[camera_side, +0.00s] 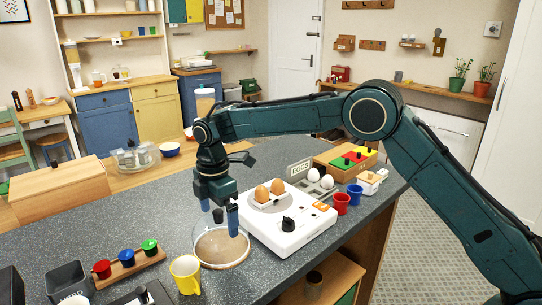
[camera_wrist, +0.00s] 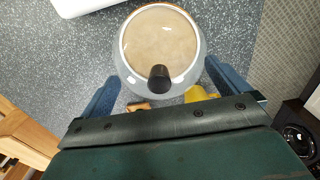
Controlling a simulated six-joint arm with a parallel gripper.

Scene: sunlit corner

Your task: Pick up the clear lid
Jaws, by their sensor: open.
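I cannot tell the exact height of the fingertips above the lid.
A white egg cooker (camera_side: 288,232) with brown eggs stands just right of the lid. A yellow mug (camera_side: 185,274) stands close in front. Red and blue cups stand beyond the cooker.

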